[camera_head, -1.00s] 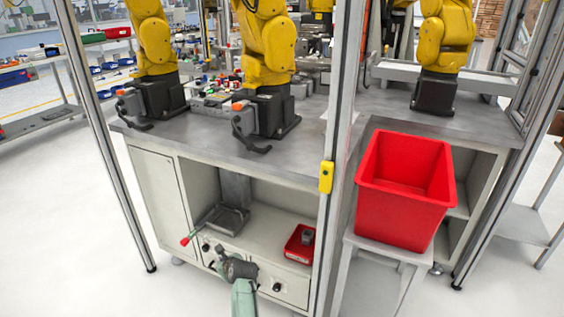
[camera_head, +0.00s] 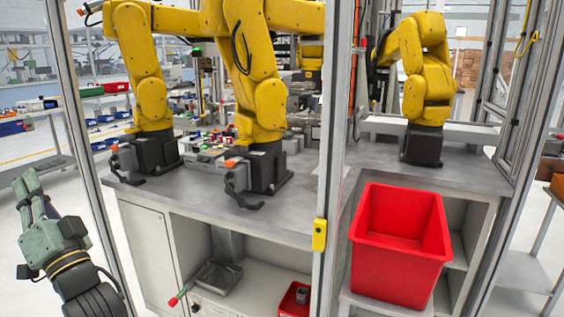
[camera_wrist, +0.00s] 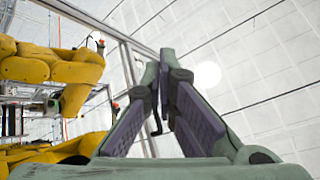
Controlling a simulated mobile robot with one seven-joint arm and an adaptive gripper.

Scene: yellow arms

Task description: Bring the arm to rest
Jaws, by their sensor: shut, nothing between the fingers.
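My gripper (camera_head: 27,182) is at the far left of the head view, raised with its fingers pointing up, beside the left frame post and clear of the workbench. My dark arm link shows below it at the lower left edge. In the wrist view my gripper (camera_wrist: 165,72) has its green fingers with purple pads converging at the tips. It is shut and holds nothing. The wrist camera looks up at the ceiling past the fingers.
A metal workbench (camera_head: 215,215) carries several yellow arms (camera_head: 262,105). A red bin (camera_head: 400,240) stands on a stand at the right. A metal post (camera_head: 325,170) rises in front. Shelves (camera_head: 30,135) are behind at the left, with bare floor between.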

